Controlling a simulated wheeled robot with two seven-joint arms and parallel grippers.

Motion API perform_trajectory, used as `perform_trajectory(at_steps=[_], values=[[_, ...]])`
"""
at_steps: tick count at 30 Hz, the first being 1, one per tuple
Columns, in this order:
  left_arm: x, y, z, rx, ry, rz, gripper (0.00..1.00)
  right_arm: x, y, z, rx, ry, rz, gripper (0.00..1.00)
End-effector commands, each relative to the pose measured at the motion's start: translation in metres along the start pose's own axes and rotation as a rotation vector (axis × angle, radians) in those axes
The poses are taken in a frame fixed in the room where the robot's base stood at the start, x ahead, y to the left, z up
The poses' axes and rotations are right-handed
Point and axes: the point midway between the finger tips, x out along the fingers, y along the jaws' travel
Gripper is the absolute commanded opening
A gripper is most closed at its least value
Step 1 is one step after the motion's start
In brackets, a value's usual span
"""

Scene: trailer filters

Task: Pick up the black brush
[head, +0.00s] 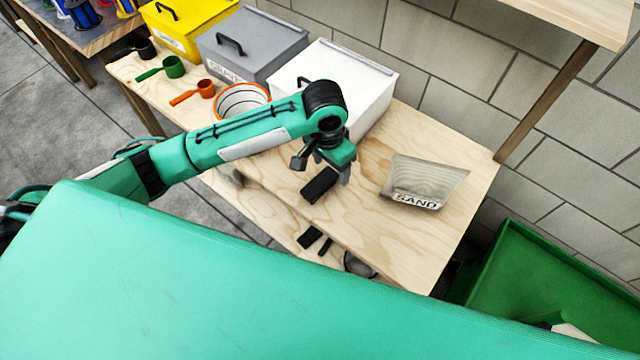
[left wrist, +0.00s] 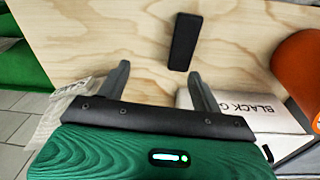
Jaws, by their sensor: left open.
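The black brush (head: 320,184) lies on the upper wooden bench top, a dark oblong block. It also shows in the left wrist view (left wrist: 185,41), beyond the fingertips and nearer the right finger. My left gripper (head: 332,167) is over the bench just beside and above the brush, pointing down. In the left wrist view its two fingers (left wrist: 160,72) are spread with nothing between them. Whether a finger touches the brush cannot be told from the head view. My right gripper is not in view.
A white lidded box (head: 372,88), a grey box (head: 262,40) and an orange-rimmed bucket (head: 240,97) stand behind and left. A green bin (head: 540,275) is at right. Bare wood surrounds the brush.

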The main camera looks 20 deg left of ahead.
Motion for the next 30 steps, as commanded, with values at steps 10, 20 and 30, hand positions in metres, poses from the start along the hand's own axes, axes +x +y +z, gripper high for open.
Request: perform_trajectory(at_steps=[10,20,30], values=[[-0.003,-0.029,-0.006,-0.049,-0.064,-0.057,0.66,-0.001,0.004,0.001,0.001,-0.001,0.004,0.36],[0.058,-0.032,-0.002,-0.047,-0.065,-0.056,0.66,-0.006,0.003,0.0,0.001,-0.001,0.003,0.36],[0.087,-0.038,0.002,-0.048,-0.064,-0.057,0.66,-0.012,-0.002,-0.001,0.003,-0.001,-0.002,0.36]])
